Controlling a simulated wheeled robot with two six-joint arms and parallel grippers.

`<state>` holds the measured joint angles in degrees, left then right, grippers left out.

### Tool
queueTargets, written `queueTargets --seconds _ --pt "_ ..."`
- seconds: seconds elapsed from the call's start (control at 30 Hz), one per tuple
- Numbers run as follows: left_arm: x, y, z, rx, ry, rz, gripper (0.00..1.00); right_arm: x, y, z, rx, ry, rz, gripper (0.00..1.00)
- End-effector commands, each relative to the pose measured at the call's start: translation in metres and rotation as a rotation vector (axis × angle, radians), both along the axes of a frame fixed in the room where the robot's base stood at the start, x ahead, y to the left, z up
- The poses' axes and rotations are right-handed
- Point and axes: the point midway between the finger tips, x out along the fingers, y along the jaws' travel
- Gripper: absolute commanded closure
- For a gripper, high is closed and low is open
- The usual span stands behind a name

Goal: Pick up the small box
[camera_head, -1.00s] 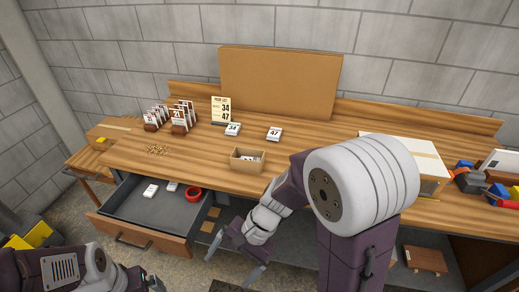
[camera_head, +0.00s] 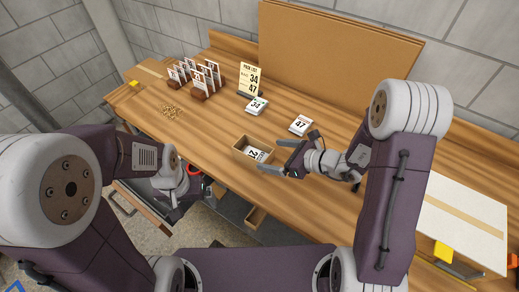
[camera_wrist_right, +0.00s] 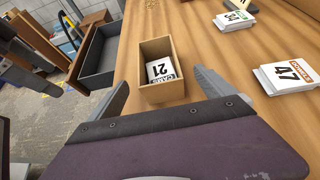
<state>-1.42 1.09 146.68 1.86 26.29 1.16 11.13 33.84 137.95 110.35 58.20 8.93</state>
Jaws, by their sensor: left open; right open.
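The small open wooden box (camera_head: 243,156) stands near the front edge of the workbench, with a card pack marked 21 inside; it also shows in the right wrist view (camera_wrist_right: 162,93). My right gripper (camera_head: 270,157) is open just right of the box, its fingers pointing at it. In the right wrist view its fingers (camera_wrist_right: 161,80) lie to either side of the box, apart from it. My left gripper (camera_head: 198,186) is open and empty, over the drawer in front of the bench; its own arm partly hides it.
Card packs marked 34 (camera_head: 257,106) and 47 (camera_head: 300,125) lie behind the box. A pack list sign (camera_head: 250,80), card racks (camera_head: 206,80) and a large cardboard panel (camera_head: 335,60) stand further back. The open drawer (camera_wrist_right: 98,58) juts out in front.

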Motion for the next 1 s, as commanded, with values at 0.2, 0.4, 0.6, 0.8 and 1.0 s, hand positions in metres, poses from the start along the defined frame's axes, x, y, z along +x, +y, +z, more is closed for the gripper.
queueTargets --seconds 0.2,0.4,0.6,0.8,1.0 --pt "0.0 0.0 0.002 0.0 0.0 0.0 0.0 0.008 0.012 -0.008 0.0 0.001 0.003 0.06" --pt "0.0 0.0 0.004 0.0 0.0 0.0 0.0 0.02 0.027 -0.017 -0.001 0.0 0.0 0.06" --pt "0.0 0.0 0.011 0.0 0.0 0.0 0.0 0.03 0.042 -0.023 -0.002 0.0 0.004 0.06" --pt "0.0 0.0 0.014 0.0 0.0 0.0 0.0 0.047 0.063 -0.037 -0.002 0.0 0.002 0.06" --pt "0.0 0.0 0.014 0.0 0.0 0.0 0.0 0.049 0.065 -0.039 -0.002 -0.002 -0.001 0.06"
